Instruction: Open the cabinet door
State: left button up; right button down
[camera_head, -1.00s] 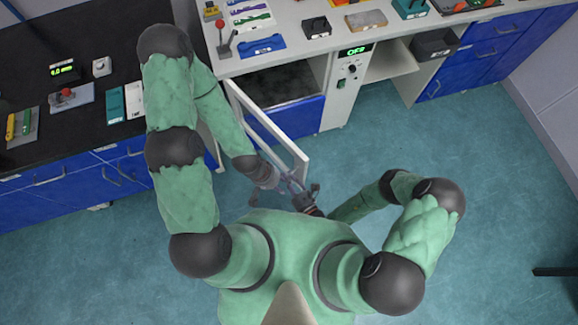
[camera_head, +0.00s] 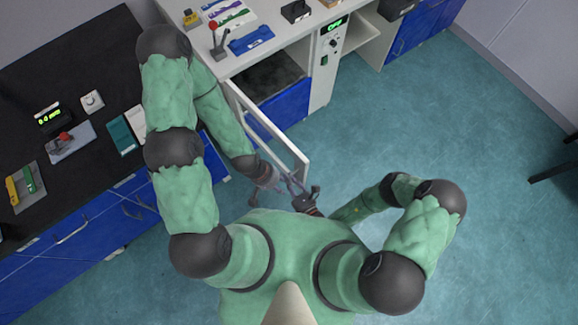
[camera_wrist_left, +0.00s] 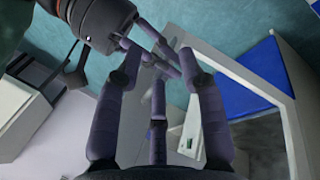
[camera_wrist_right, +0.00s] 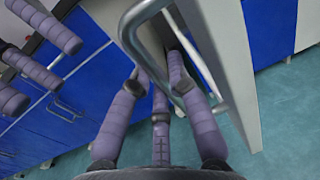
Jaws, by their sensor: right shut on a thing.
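The cabinet door (camera_head: 270,127) is a white-framed panel standing well open from the white cabinet, hinged on its left side. Its dark inside (camera_head: 268,78) shows behind it. My right gripper (camera_wrist_right: 158,85) is shut on the door's grey bar handle (camera_wrist_right: 143,30), at the door's free end. In the head view my right gripper (camera_head: 302,196) is low by that end. My left gripper (camera_head: 272,190) is beside it, near the door's free end, with its fingers spread and nothing seen between them. The door frame also shows in the left wrist view (camera_wrist_left: 235,70).
A black-topped bench (camera_head: 85,75) with blue drawers stands at the left, close to my left arm. The white worktop (camera_head: 275,22) above the cabinet holds tools and a red-knobbed lever. A control panel (camera_head: 326,62) is right of the opening.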

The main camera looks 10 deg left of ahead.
jog(key=shift+w, duration=0.2)
jog(key=c, duration=1.4)
grip_release()
jog(key=shift+a, duration=0.1)
jog(key=shift+s, duration=0.15)
jog(key=shift+v, duration=5.9)
